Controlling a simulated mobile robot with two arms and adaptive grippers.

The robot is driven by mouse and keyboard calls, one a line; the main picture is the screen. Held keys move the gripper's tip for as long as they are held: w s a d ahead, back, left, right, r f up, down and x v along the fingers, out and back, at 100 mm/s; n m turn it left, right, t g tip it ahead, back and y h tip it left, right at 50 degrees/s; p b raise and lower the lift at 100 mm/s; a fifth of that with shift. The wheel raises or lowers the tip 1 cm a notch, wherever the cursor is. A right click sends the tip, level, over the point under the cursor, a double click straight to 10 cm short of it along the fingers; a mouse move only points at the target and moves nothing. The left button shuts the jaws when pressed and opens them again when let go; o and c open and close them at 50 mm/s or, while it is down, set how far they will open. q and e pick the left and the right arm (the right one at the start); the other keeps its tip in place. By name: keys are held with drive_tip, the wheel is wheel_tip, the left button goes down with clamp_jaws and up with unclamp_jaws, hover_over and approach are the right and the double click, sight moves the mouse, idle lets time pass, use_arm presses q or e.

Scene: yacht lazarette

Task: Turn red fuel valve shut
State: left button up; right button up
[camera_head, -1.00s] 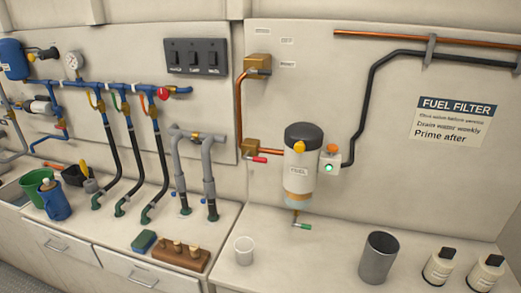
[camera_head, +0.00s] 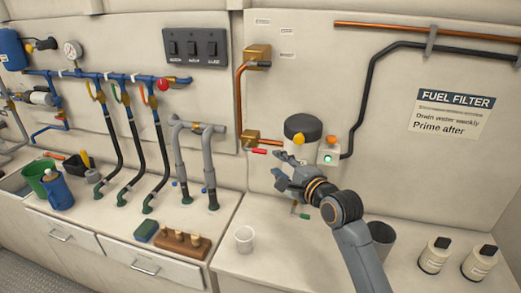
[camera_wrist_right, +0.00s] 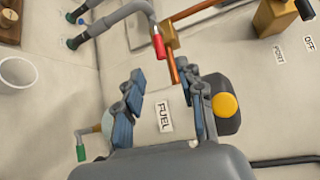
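The red fuel valve handle (camera_head: 259,151) sticks out to the right from a brass valve body (camera_head: 250,138) on the wall panel. A copper pipe rises from that body to an upper brass block (camera_head: 257,56). The handle also shows in the right wrist view (camera_wrist_right: 158,46), just beyond my fingertips. My right gripper (camera_head: 278,176) is open and empty, below and right of the handle and apart from it, in front of the fuel filter (camera_head: 303,127). In the wrist view the fingers (camera_wrist_right: 160,75) are spread, with the FUEL label seen between them. My left gripper is not in view.
The filter's green-handled drain (camera_head: 300,215) hangs below my right gripper. Grey pipes (camera_head: 210,165) rise left of the valve. A red knob (camera_head: 163,84) sits on the blue pipe.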

sight(262, 153)
drive_tip(key=p+x, duration=0.2)
drive_tip(key=x, duration=0.9)
clamp_jaws()
